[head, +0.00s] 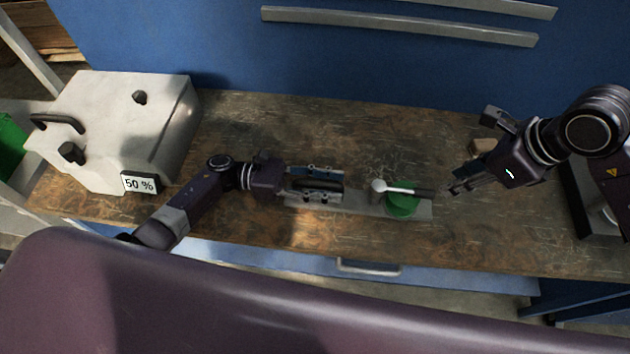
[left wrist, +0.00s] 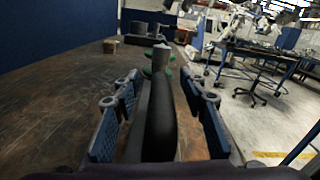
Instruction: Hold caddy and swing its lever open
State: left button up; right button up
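The caddy is a narrow grey plate (head: 362,203) on the bench, with a green round part (head: 402,204) near its right end. A light lever with a white ball end (head: 378,186) lies across the green part, its dark end pointing right. My left gripper (head: 318,187) is at the caddy's left end. In the left wrist view, its blue-padded fingers (left wrist: 162,125) stand apart on both sides of a black handle (left wrist: 161,118), with gaps visible. My right gripper (head: 450,190) is just right of the lever's dark end; contact and finger opening are unclear.
A white machine (head: 118,130) with a "50 %" sign (head: 141,184) stands on the left of the wooden bench (head: 290,130). A small brown block (head: 482,146) lies behind my right gripper. A blue panel closes off the back. The bench behind the caddy is clear.

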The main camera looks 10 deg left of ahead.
pick_arm(q)
jog(key=shift+d, duration=0.3)
grip_shut()
dwell(0.3)
